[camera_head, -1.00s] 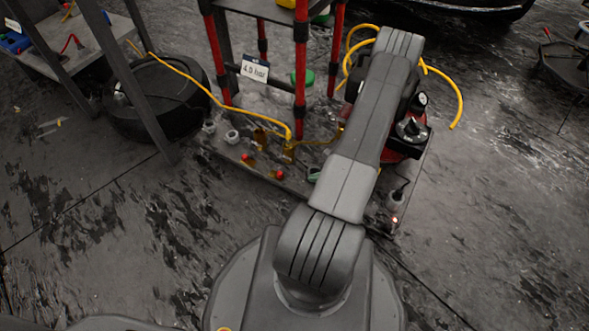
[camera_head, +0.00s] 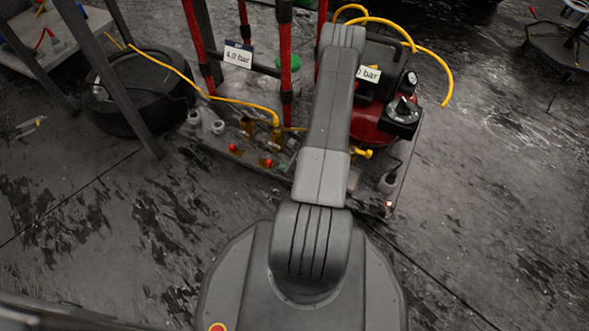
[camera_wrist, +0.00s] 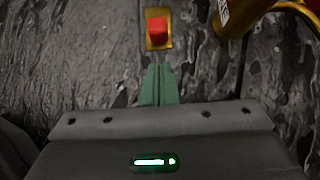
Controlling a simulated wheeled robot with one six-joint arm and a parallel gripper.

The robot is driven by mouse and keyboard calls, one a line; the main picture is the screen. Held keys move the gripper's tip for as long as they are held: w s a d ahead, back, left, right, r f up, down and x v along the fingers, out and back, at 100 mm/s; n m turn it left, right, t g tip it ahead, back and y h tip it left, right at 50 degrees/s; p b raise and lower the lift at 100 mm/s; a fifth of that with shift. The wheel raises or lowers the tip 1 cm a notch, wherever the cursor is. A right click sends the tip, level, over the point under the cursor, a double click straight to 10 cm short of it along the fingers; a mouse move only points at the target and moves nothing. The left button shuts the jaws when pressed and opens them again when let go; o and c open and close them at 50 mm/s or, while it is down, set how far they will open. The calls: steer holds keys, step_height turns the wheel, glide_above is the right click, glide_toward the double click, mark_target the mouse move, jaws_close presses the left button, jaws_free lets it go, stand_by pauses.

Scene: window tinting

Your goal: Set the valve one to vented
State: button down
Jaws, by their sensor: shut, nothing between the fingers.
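In the wrist view my gripper (camera_wrist: 158,84) is shut, its two green fingers together and empty. Its tips lie just below a red block (camera_wrist: 157,30) on a brass-yellow plate; whether they touch cannot be told. A brass cylinder (camera_wrist: 244,14) with a pale label enters at the top right. In the head view two red knobs, a left one (camera_head: 232,148) and a right one (camera_head: 268,163), sit on the low board beside brass fittings (camera_head: 276,125). I cannot read which is valve one or its setting. My arm hides part of the board.
A red compressor (camera_head: 372,124) with a yellow hose (camera_head: 432,56) stands right of my arm. Red posts (camera_head: 286,75) rise behind the board. One sign (camera_head: 238,55) reads about 4.0 bar; another (camera_head: 368,74) is partly hidden. A tyre (camera_head: 135,95) lies left.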

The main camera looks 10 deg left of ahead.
mark_target(268, 161)
steer(key=shift+w+a+r+b, duration=0.15)
steer(key=shift+w+a, duration=0.1)
steer(key=shift+a, duration=0.4)
steer(key=shift+w+a+b, duration=0.15)
steer(key=shift+w+a, duration=0.1)
steer(key=shift+a, duration=0.4)
steer(key=shift+w+a, duration=0.35)
steer(key=shift+a, duration=0.5)
steer(key=shift+w+a, duration=0.3)
steer(key=shift+a, duration=0.5)
steer(key=shift+d, duration=0.1)
